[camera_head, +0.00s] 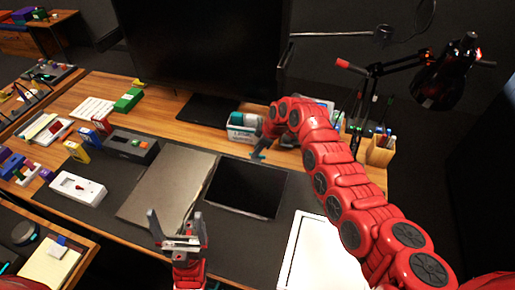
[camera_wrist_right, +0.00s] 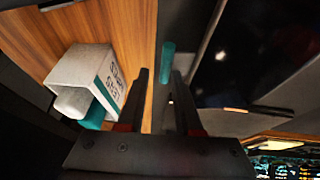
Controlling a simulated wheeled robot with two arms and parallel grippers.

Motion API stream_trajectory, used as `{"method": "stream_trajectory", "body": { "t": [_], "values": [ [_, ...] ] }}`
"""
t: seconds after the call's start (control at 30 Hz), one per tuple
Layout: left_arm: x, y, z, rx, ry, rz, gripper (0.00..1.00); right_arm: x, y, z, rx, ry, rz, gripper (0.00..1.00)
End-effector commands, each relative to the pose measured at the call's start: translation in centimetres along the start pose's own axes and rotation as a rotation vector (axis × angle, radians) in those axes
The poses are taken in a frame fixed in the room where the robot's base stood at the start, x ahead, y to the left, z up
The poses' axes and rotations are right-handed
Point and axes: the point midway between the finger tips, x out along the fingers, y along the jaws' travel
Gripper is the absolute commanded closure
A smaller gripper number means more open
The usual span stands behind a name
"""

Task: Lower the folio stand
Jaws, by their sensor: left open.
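The folio stand appears to be the open grey cover (camera_head: 165,190) with a black tablet-like panel (camera_head: 247,188) at its right, on the dark desk mat. I cannot tell how far the panel is tilted. My right gripper (camera_head: 261,148) is just behind the panel's far edge. In the right wrist view its fingers (camera_wrist_right: 160,78) are apart, with a teal piece (camera_wrist_right: 167,60) seen in line with the gap; I see no grip on it. My left gripper (camera_head: 177,226) is open and empty near the cover's front edge.
A white and teal box (camera_head: 241,134) stands close to my right gripper and shows in the wrist view (camera_wrist_right: 88,82). The monitor (camera_head: 205,50) is behind. A white sheet or pad (camera_head: 325,255) lies right, a white switch box (camera_head: 78,188) left. A pen holder (camera_head: 381,152) stands right.

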Motion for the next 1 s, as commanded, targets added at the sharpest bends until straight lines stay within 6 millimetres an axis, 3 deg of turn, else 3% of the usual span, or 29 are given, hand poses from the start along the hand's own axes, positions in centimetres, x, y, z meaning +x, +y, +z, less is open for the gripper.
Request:
{"method": "stream_trajectory", "body": {
  "t": [0.03, 0.53, 0.67, 0.87, 1.0],
  "values": [
    [-0.5, 0.0, 0.1, 0.000, 0.000, 0.000, 0.00, 2.0, -1.6, 1.8, 0.007, -0.036, -0.047, 0.50],
    [-0.1, 0.0, 0.0, 0.000, 0.000, 0.000, 0.00, 1.8, -1.9, 1.9, 0.006, -0.040, -0.057, 0.50],
    [1.4, -0.1, -0.2, 0.000, 0.000, 0.000, 0.00, 0.2, -1.9, 1.6, 0.007, -0.035, -0.054, 0.50],
    [4.3, -0.2, -0.7, 0.000, 0.000, 0.000, 0.00, -4.1, -1.6, 1.0, 0.007, -0.022, -0.037, 0.50],
    [4.9, -0.2, -0.8, 0.000, 0.000, 0.000, 0.00, -7.0, -1.2, 0.7, 0.001, -0.014, -0.021, 0.50]
  ]
}}
